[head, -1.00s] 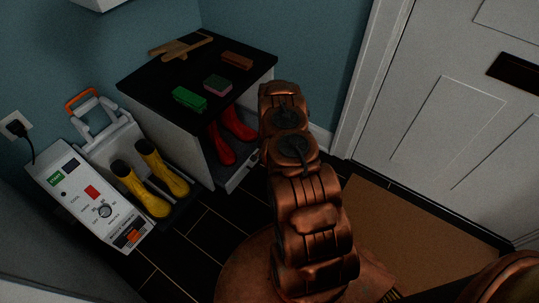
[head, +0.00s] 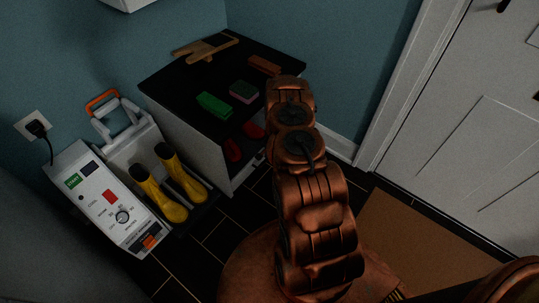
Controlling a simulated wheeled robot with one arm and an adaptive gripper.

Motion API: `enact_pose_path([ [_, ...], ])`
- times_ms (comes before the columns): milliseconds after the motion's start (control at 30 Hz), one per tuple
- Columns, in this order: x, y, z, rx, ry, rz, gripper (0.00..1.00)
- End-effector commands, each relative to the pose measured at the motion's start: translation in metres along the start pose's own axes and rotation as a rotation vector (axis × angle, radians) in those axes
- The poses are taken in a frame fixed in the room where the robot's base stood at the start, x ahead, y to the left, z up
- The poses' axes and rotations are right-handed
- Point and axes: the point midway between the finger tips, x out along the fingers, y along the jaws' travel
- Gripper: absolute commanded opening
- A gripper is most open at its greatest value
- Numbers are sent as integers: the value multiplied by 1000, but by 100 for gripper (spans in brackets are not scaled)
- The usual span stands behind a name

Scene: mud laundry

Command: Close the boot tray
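Red boots (head: 233,150) stand inside the low dark-topped cabinet (head: 188,78), behind its open front side. Only parts of them show. The boot tray's grey front (head: 243,174) shows low at the cabinet's opening, close to the cabinet's front edge. My arm covers its right part, so I cannot tell whether it is fully flush. My copper arm rises through the middle of the view and its far end is beside the cabinet's right front. My gripper is not visible; it is hidden beyond the arm.
Yellow boots (head: 172,189) stand on a dark base beside a white machine (head: 107,203) with a dial. A green brush (head: 213,104), a sponge (head: 243,91) and a brown block (head: 264,66) lie on the cabinet top. A brown mat (head: 420,245) lies before the white door (head: 460,130).

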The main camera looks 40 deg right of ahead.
Motion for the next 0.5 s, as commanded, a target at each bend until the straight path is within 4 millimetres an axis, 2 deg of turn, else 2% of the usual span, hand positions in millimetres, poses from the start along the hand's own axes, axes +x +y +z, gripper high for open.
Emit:
enact_pose_path([
  [33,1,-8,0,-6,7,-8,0],
  [167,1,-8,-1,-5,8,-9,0],
  [200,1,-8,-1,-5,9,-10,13],
  [433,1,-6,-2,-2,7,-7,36],
  [500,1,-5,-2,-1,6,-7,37],
])
